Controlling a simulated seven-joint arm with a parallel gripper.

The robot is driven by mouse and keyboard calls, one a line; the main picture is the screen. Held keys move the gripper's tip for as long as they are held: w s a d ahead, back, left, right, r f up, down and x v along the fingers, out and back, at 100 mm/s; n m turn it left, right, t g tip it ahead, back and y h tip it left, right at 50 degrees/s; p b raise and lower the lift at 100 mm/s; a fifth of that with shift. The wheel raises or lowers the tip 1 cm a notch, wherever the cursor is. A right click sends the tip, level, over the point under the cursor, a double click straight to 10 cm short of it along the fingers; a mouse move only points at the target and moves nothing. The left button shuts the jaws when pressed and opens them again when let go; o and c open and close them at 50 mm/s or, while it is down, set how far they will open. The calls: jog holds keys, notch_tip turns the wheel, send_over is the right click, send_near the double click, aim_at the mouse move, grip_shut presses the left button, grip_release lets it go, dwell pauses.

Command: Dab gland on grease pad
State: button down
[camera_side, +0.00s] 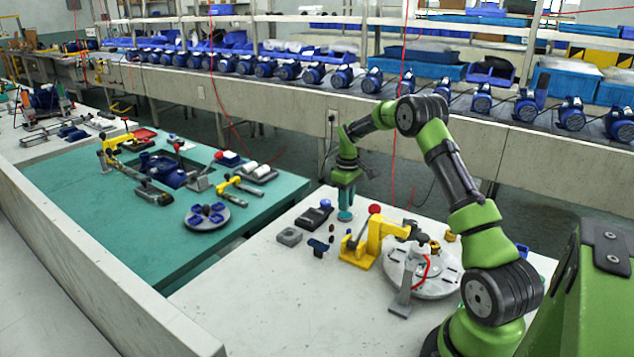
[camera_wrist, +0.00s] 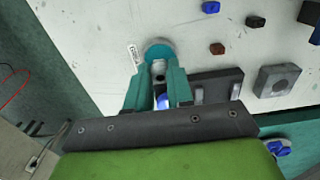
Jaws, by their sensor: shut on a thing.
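My gripper (camera_side: 345,195) points down over the back left edge of the white table, and its teal fingers also show in the wrist view (camera_wrist: 160,82). The fingers are shut on a small grey piece with a dark spot, which appears to be the gland (camera_wrist: 158,69). A round teal disc, which appears to be the grease pad (camera_wrist: 158,48), lies just beyond the fingertips. The gland overlaps its near edge in the wrist view; I cannot tell whether they touch. A blue part (camera_wrist: 162,102) shows between the fingers. In the side view the fingers hide the gland.
A black tray (camera_side: 313,217) and a grey square block (camera_side: 289,236) sit left of my gripper. A yellow clamp fixture (camera_side: 372,240) and a round grey plate (camera_side: 440,283) stand toward the front right. A red ball knob (camera_side: 375,209) is close on the right.

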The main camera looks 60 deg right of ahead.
jog(key=shift+f, duration=0.65)
dwell(1.4)
jog(key=shift+r, duration=0.1)
jog(key=shift+r, duration=3.5)
